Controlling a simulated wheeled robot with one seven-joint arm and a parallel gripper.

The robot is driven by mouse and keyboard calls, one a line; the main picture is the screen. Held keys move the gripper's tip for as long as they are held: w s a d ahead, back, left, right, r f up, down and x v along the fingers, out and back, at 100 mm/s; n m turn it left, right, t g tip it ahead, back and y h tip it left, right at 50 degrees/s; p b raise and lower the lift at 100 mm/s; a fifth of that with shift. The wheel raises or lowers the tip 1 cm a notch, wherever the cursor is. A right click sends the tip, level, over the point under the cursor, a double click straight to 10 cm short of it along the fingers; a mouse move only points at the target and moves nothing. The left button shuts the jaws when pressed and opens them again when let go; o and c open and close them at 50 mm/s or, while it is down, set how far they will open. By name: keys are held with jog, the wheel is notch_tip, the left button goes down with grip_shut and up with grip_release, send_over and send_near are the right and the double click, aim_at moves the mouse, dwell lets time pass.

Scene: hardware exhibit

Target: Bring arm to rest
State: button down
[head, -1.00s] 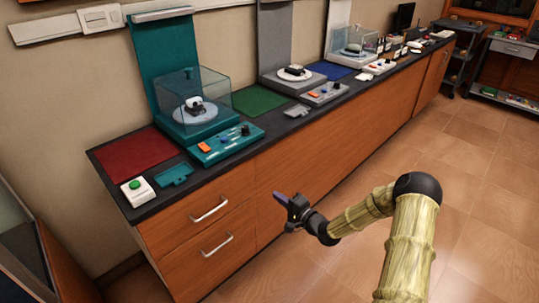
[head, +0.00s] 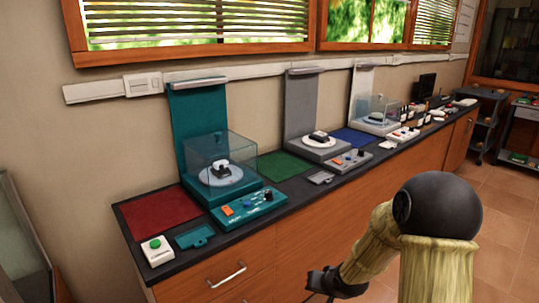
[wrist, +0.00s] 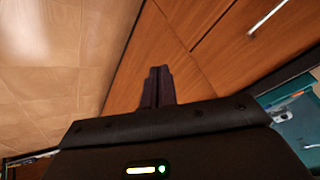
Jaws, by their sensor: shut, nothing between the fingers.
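My gripper (head: 322,283) is low at the bottom of the head view, in front of the wooden cabinet below the counter. In the wrist view its two dark fingers (wrist: 158,88) lie together with nothing between them. They are in front of the cabinet's wooden front (wrist: 185,60) and the tiled floor (wrist: 55,65). My gripper appears apart from the counter and holds nothing.
A long dark counter (head: 290,199) carries a teal station with a clear case (head: 222,165), a grey station (head: 318,148), a red mat (head: 160,212) and a white box with a green button (head: 157,250). A drawer handle (head: 227,275) sticks out below. Open floor lies right.

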jog(key=s+r+n+g+h, duration=0.1)
jog(key=s+r, duration=0.2)
jog(key=s, duration=0.3)
jog(key=s+d+r+g, duration=0.1)
jog(key=s+r+g, duration=0.15)
jog(key=s, duration=0.45)
jog(key=s+r+n+g+h, duration=0.1)
jog(key=s+r, duration=0.3)
jog(key=s, duration=0.2)
notch_tip(320, 180, up, 22)
jog(key=p, duration=2.3)
jog(key=shift+d, duration=0.25)
jog(key=shift+w+t, duration=0.15)
jog(key=shift+t, duration=0.1)
